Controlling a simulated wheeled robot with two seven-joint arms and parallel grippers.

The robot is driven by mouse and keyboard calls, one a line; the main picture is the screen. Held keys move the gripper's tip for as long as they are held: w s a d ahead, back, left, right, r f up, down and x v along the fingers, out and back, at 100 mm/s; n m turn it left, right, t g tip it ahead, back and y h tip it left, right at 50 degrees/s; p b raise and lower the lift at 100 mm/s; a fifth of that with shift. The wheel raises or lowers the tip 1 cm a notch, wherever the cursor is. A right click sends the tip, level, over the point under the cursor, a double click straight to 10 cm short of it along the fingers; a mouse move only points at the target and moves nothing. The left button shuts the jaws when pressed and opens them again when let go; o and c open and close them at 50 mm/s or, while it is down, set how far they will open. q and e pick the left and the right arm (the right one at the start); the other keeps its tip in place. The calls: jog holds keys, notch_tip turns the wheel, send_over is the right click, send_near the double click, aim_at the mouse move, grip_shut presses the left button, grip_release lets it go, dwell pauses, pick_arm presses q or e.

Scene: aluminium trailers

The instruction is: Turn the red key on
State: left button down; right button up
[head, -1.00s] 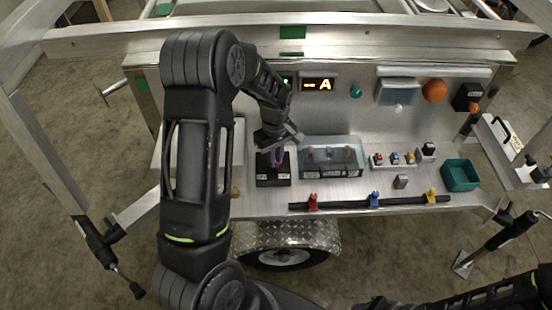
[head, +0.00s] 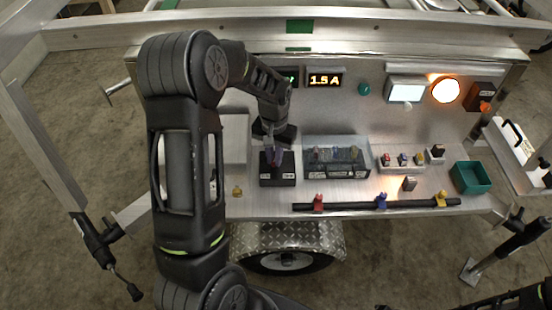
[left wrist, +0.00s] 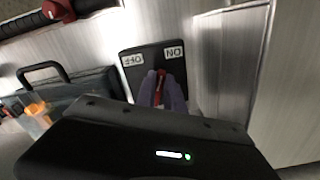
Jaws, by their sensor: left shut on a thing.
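The key switch is a black box (head: 277,180) with white labels, on the silver bench shelf. In the left wrist view the box (left wrist: 185,58) shows its OFF and ON labels upside down, OFF to the left and ON to the right. The red key (left wrist: 160,78) stands up between purple fingers, its upper part showing. My left gripper (head: 274,157) reaches down onto the box and is shut on the red key; it also shows in the left wrist view (left wrist: 161,95). The key is mostly hidden in the head view. My right gripper is out of view.
A display (head: 325,79) reads 1.5 A. A white panel (head: 406,90) and an orange lamp (head: 445,90) glow. A clear-covered box (head: 337,157) stands close right of the switch. A black bar (head: 350,206) with coloured clamps lies in front; a green bin (head: 471,177) is right.

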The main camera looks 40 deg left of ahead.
pick_arm(q)
jog(key=shift+a+m+b, duration=0.15)
jog(key=shift+m+b, duration=0.05)
jog(key=shift+m, duration=0.9)
jog(key=shift+a+m+b, duration=0.15)
jog(key=shift+m+b, duration=0.05)
jog(key=shift+m, duration=0.9)
jog(key=c, duration=1.4)
grip_release()
jog(key=shift+c, duration=0.2)
jog(key=shift+r, duration=0.15)
notch_tip(320, 180, up, 8)
jog(key=shift+f, duration=0.2)
